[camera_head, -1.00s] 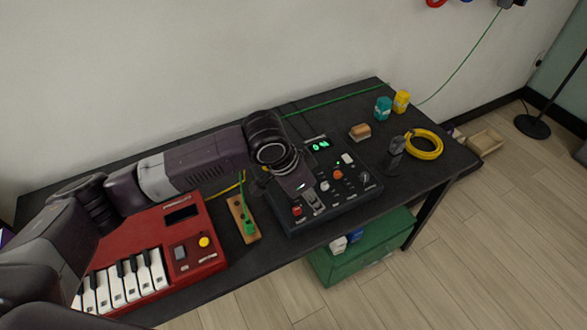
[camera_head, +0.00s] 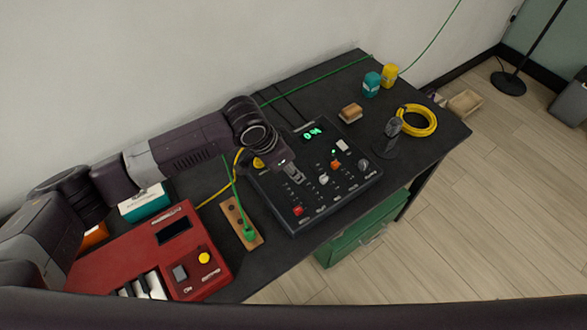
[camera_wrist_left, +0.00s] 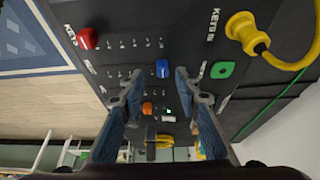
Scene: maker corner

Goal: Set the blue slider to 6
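The dark slider panel (camera_head: 350,190) lies on the black table with a green display (camera_head: 314,132) that looks like 04, though it is small. In the left wrist view the blue slider cap (camera_wrist_left: 162,69) stands on the panel, between and just beyond the tips of my left gripper (camera_wrist_left: 157,80), whose two fingers are apart and empty. In the head view my left gripper (camera_head: 297,178) is low over the panel and hides the blue cap. The red cap (camera_head: 299,211), white cap (camera_head: 323,180) and orange cap (camera_head: 336,164) show nearby. My right gripper is not in view.
A red keyboard (camera_head: 150,245) and a wooden strip with a green plug (camera_head: 241,222) lie left of the panel. A yellow plug and cable (camera_wrist_left: 247,32) enter the panel. A dark upright tool (camera_head: 392,130) and yellow cable coil (camera_head: 417,120) are to the right.

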